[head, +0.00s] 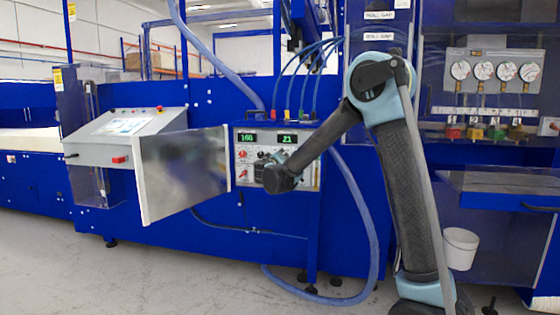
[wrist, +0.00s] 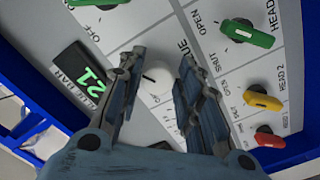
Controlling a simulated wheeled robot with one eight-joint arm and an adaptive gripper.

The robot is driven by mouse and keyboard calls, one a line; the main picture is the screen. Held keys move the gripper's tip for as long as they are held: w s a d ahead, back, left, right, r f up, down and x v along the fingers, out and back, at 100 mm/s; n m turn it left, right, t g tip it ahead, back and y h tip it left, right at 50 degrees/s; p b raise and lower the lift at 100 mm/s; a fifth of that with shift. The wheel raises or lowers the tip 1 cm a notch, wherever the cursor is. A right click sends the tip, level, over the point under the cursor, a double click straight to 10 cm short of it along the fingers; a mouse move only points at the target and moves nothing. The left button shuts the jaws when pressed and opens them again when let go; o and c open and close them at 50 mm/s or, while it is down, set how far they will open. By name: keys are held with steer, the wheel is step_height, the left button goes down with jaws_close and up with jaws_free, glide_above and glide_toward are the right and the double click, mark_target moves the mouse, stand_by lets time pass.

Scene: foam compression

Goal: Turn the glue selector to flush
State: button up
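The control box (head: 241,176) has two green number displays and sits at the middle of the blue machine. My gripper (head: 270,170) is in front of its lower part and hides some of its knobs. In the wrist view a round white knob (wrist: 157,80) with a dark pointer line lies between the two fingers of my open gripper (wrist: 160,62). The letters "UE" show beside this knob; the rest of its label is hidden. A gap shows between the knob and the right finger; I cannot tell whether the left finger touches it.
Near the knob are a green knob (wrist: 247,33), a yellow knob (wrist: 262,100), a red knob (wrist: 268,138) and a green "21" display (wrist: 88,85). An open metal door (head: 183,172) stands left of the box. A blue hose (head: 368,210) hangs at its right.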

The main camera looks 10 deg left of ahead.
steer(key=shift+o, duration=0.6)
steer(key=shift+r, duration=0.1)
steer(key=shift+a, duration=0.1)
steer(key=s, duration=1.2)
steer(key=shift+w, duration=0.1)
